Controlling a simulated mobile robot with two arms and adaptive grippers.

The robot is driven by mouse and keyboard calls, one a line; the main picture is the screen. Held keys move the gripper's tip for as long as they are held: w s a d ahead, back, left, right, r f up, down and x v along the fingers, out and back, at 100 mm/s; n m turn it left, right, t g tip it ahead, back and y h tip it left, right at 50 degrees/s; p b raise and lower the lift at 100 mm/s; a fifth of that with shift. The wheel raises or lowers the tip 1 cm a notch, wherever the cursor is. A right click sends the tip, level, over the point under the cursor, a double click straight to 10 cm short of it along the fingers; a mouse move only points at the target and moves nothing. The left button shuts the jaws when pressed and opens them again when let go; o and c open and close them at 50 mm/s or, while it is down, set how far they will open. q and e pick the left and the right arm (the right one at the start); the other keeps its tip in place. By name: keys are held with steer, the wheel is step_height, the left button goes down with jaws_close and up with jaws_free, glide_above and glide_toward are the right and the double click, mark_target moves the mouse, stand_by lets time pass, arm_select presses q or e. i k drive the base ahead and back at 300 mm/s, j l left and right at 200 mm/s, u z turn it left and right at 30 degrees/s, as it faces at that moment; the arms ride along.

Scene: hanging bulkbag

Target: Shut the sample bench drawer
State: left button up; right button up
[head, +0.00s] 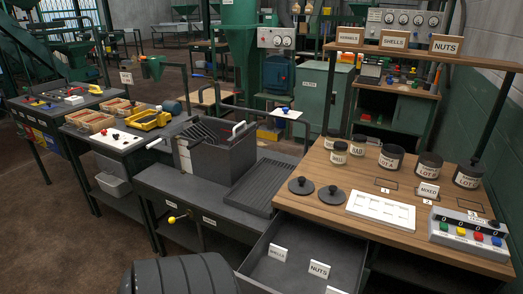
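The sample bench (345,217) has a wooden top and stands at the right in the head view. Its dark grey drawer (328,252) is pulled out below the bench's front edge, at the bottom middle. White label cards stand inside the drawer; one reads NUTS (319,270), and another is further left (278,253). A third is cut off by the bottom edge of the picture, as is the near part of the drawer. No drawer handle is seen. Neither of my grippers shows in this view.
Jars, two black lids (331,194), a white tray (381,211) and a button box (468,232) sit on the bench top. A dark bench with a grey box (220,160) and grate (266,187) stands left of the drawer. Bare floor (75,250) lies at lower left.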

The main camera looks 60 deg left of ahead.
mark_target(305, 240)
steer(key=u, duration=1.7)
